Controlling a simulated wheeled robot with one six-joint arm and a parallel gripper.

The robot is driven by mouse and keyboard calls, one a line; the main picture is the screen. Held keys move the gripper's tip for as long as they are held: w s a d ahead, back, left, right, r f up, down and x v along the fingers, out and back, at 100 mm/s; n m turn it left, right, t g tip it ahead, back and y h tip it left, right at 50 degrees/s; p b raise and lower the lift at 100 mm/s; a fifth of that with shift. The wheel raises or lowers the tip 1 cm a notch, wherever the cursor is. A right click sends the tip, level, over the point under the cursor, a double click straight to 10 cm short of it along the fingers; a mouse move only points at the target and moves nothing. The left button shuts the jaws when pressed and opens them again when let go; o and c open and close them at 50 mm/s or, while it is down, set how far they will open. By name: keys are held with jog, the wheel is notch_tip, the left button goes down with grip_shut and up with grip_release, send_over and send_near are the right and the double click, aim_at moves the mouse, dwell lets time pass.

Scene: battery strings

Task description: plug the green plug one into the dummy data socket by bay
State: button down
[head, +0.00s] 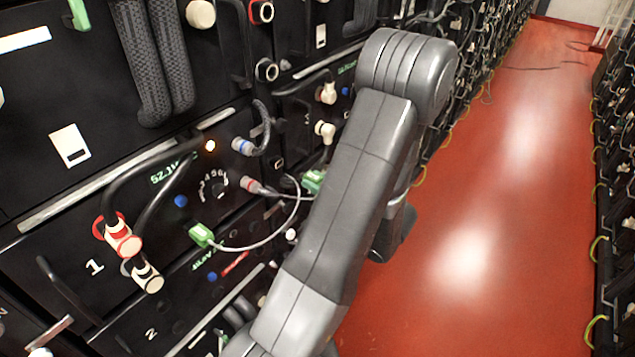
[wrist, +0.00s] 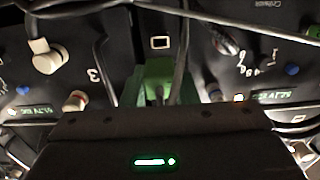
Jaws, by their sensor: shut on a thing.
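In the wrist view a green plug (wrist: 155,76) sits at the front of my gripper (wrist: 157,98), which is shut on it; a dark cable passes close by. The fingertips are mostly hidden by the dark gripper body. In the head view one green plug (head: 201,234) with a pale cable is at the front of the bay marked 1. Another green plug (head: 312,181) shows beside my arm, which hides my gripper there. I cannot tell for sure whether that is the held one. I cannot make out the dummy data socket.
Black battery bays fill the left, with thick dark cables (head: 150,180), a red-collared connector (head: 122,238) and a blue-ringed connector (head: 243,146). A pale cable (head: 270,240) loops across the front. The red floor (head: 480,210) of the aisle is open on the right.

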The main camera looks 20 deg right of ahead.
jog(key=shift+a, duration=0.1)
jog(key=shift+x, duration=2.8)
jog(key=shift+b, duration=0.8)
jog(key=shift+x, duration=1.5)
jog(key=c, duration=1.1)
grip_release()
jog(key=shift+o, duration=0.2)
jog(key=shift+b, duration=0.3)
jog(key=b+v, duration=0.2)
jog(key=v, duration=1.2)
